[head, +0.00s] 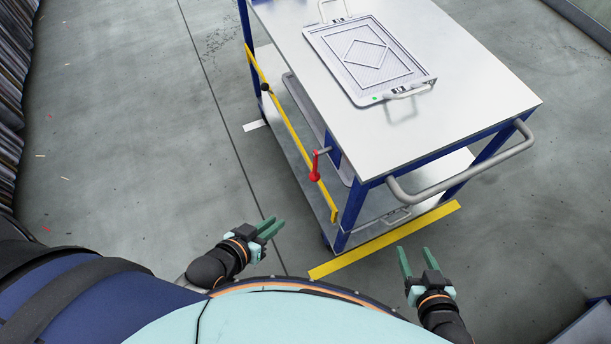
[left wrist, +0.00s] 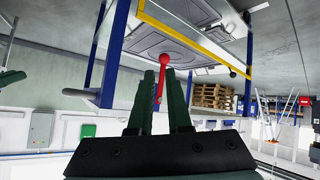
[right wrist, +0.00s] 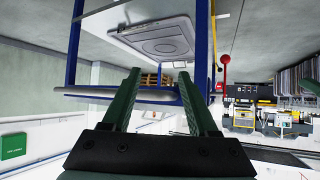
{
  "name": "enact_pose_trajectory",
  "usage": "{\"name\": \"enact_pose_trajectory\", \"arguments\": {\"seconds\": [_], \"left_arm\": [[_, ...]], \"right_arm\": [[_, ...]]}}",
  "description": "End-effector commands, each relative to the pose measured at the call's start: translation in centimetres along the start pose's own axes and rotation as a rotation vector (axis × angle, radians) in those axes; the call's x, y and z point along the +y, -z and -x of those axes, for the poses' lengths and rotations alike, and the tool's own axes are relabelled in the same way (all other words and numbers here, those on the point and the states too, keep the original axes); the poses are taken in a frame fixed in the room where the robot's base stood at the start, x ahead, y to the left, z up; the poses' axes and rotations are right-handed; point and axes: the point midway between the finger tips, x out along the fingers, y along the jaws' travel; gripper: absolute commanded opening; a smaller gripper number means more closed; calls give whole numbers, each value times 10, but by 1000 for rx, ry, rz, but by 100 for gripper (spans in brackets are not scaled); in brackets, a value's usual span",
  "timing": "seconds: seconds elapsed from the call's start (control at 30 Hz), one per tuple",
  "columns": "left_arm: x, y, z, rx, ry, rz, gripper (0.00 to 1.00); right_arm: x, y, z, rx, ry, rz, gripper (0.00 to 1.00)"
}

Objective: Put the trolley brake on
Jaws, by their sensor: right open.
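The trolley (head: 455,110) has a white top, blue legs and a grey push handle (head: 465,172) at its near end. A red lever with a round knob (head: 315,176) sits on its left side near the near corner. The lever also shows in the left wrist view (left wrist: 164,60), beyond the fingers, and in the right wrist view (right wrist: 225,60). My left gripper (head: 270,226) is partly open and empty, left of and nearer than the lever, apart from it. My right gripper (head: 414,258) is open and empty, nearer than the push handle and not touching it.
A grey tray (head: 322,45) with handles lies on the trolley top. A yellow bar (head: 290,125) runs along the trolley's left side. A yellow floor strip (head: 385,240) lies by its near end.

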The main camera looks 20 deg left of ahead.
Motion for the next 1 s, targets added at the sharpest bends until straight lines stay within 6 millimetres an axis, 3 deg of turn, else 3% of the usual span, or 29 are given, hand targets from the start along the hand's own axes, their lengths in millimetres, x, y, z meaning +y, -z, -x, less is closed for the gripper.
{"name": "enact_pose_trajectory", "arguments": {"seconds": [0.03, 0.13, 0.37, 0.7, 1.0], "left_arm": [[-2, -7, -17, 32, -33, 50, 10], [2, -4, -37, 95, -108, 188, 0], [-1, 4, -72, 199, -273, 524, 0], [-39, 4, -118, 271, -448, 1036, 0], [-81, 3, -143, 306, -506, 1367, 0]], "right_arm": [[2, 2, -13, 58, -1, 18, 60], [4, 24, -22, 183, -3, 54, 60], [3, 74, -25, 475, -3, 139, 60], [-12, 126, 7, 904, 8, 262, 60], [-27, 144, 48, 1169, 21, 339, 60]]}}
